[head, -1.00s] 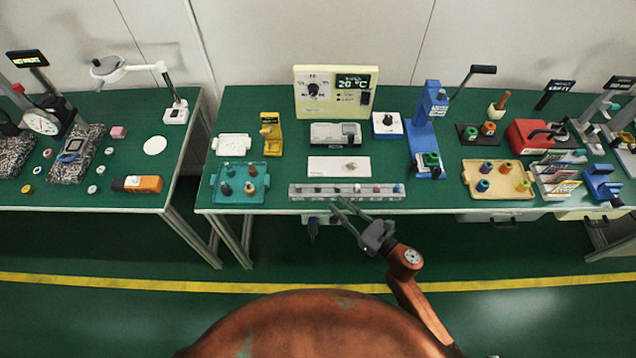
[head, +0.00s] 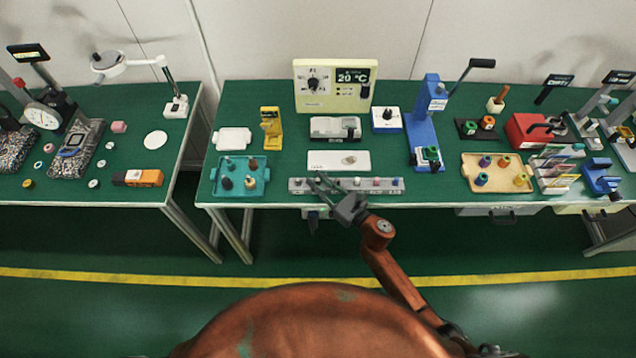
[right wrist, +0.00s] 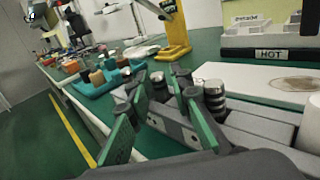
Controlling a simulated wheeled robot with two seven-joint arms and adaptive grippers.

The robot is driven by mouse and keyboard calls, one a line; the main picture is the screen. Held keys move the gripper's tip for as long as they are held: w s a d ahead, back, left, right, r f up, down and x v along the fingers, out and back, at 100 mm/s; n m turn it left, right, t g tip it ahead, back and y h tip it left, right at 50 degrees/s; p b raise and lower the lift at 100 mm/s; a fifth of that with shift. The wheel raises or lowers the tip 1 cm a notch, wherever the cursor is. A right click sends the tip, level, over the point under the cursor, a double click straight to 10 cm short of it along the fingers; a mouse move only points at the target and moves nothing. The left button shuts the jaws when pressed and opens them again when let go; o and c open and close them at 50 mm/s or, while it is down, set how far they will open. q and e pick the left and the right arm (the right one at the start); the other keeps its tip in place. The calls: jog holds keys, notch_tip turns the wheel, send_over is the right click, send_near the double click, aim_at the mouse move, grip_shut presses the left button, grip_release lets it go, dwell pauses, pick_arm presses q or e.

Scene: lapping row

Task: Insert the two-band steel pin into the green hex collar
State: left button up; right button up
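A grey rack (head: 388,189) along the table's front edge holds several short pins. In the right wrist view, two steel pins with dark bands stand close to my fingers: a nearer pin (right wrist: 214,97) and a farther pin (right wrist: 159,84). I cannot tell surely which one has two bands. My right gripper (head: 318,182) is over the left part of the rack. Its green fingers are apart in the right wrist view (right wrist: 160,108), with no pin clearly held. A green collar (head: 431,154) sits at the foot of the blue press; its hex shape is too small to confirm. My left gripper is out of view.
A teal tray (head: 215,186) with several pegs is left of the rack. A white plate (head: 325,160) lies behind it, with the cream 20 °C panel (head: 333,98) at the back. A tan tray (head: 500,187) with coloured collars is right of the blue press (head: 421,130).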

jog(key=shift+c, duration=0.3)
grip_shut()
